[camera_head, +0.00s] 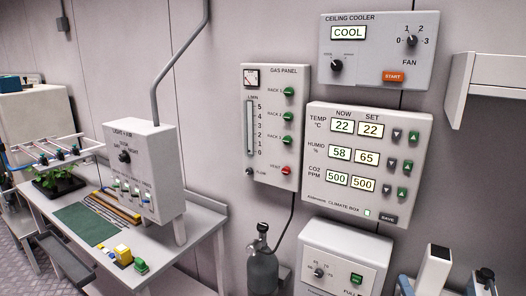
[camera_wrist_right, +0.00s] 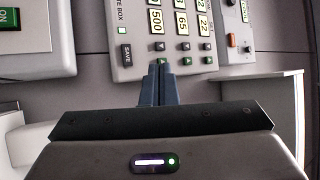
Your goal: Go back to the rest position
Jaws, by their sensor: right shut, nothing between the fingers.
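My right gripper (camera_wrist_right: 157,70) shows in the wrist view with its two blue-grey fingers shut together and nothing between them. The fingertips point toward the lower edge of the climate box (camera_wrist_right: 136,45), near its buttons; I cannot tell the gap to it. In the head view the climate box (camera_head: 315,180) hangs on the wall, with pairs of matching or differing NOW and SET numbers: 22 and 22, 58 and 65, 500 and 500. Pale and blue parts of my right arm show at the lower right there. My left gripper is not in view.
A gas panel (camera_head: 273,163) and a ceiling cooler (camera_head: 400,80) reading COOL hang beside the climate box. A white box (camera_head: 335,245) stands below it, and a dark cylinder (camera_head: 262,272) beside that. A wall shelf (camera_head: 490,63) juts out at right. A bench (camera_head: 205,245) stands at left.

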